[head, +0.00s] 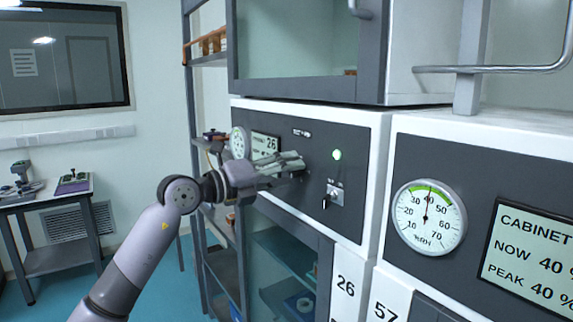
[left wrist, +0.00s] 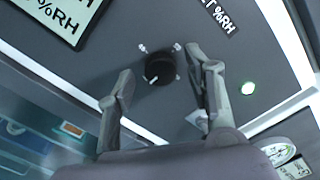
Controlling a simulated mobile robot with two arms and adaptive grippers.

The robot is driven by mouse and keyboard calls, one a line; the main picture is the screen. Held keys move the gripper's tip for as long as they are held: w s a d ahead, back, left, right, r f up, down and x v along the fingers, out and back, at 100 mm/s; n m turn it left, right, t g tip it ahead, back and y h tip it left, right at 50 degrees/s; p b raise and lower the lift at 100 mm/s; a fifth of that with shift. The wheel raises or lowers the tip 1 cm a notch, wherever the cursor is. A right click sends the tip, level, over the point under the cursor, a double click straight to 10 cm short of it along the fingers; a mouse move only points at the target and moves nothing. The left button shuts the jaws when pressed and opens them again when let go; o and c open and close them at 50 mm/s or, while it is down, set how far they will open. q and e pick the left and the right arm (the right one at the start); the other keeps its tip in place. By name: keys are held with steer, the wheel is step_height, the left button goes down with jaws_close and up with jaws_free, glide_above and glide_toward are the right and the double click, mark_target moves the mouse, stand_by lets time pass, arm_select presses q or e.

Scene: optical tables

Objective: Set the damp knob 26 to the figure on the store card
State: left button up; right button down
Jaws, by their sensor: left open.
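The damp knob 26 (left wrist: 160,68) is a round black knob with a pale pointer mark, on the dark panel in the left wrist view. Small pale marks surround it. My left gripper (head: 301,163) is at the panel of cabinet 26 in the head view and hides the knob there. In the left wrist view the gripper (left wrist: 160,80) is open, with one finger on each side of the knob; I cannot tell whether they touch it. The display of cabinet 26 (head: 265,146) is partly hidden by the gripper. I cannot make out a store card. My right gripper is not in view.
A green lamp (head: 337,154) and a key switch (head: 334,194) sit right of the gripper. A round dial (head: 429,217) and a display (head: 533,258) reading 40 % are on the neighbouring cabinet. A metal rail (head: 490,69) juts out above. A side table (head: 45,196) stands far left.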

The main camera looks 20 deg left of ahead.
arm_select(q)
steer(key=shift+w+d, duration=0.2)
steer(key=shift+c, duration=0.4)
jaws_close()
